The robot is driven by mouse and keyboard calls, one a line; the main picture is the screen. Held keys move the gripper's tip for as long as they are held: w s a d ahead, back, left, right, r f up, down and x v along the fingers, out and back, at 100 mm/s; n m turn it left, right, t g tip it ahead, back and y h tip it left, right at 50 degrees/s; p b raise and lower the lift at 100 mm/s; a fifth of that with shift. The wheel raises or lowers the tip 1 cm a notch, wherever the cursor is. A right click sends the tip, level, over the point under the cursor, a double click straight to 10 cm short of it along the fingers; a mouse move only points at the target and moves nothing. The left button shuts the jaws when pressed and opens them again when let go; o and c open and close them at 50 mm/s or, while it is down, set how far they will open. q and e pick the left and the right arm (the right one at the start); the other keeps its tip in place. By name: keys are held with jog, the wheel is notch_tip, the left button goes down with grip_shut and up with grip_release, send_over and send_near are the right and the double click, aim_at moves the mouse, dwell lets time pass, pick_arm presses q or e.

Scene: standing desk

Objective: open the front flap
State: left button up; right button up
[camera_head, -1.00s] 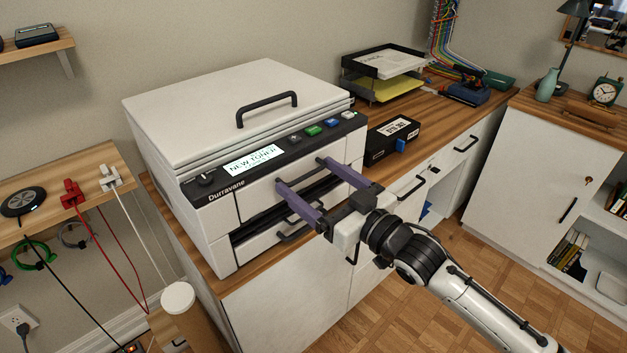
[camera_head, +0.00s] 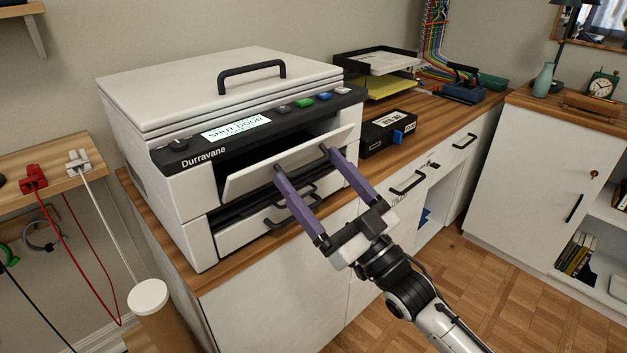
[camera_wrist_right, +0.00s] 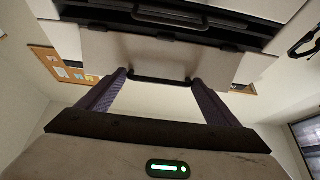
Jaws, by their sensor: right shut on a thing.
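The white printer (camera_head: 165,195) stands on the wooden-topped cabinet. Its front flap (camera_head: 250,181) is partly open, tilted outward with a dark gap above it. My right gripper (camera_head: 304,162) is at the flap's front, its two purple fingers set wide apart and shut on the flap's dark handle, which runs between the fingertips. In the right wrist view the flap (camera_wrist_right: 150,50) and its handle (camera_wrist_right: 160,80) show between the fingers. The printer's display (camera_head: 236,128) appears to read "SHUT DOOR". My left gripper is not in view.
Below the flap is a drawer front with its own dark handle (camera_head: 290,212). A black box (camera_head: 388,134) stands right of the printer, with a paper tray (camera_head: 378,72) behind. A shelf with red and white plugs is at the left.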

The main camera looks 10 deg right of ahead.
jog(key=shift+d+f, duration=0.2)
jog(key=shift+f, duration=0.5)
jog(key=shift+c, duration=0.2)
jog(key=o, duration=1.2)
jog(key=shift+o, duration=0.2)
jog(key=shift+r, duration=0.2)
jog(key=v, duration=1)
jog(key=shift+s, duration=0.2)
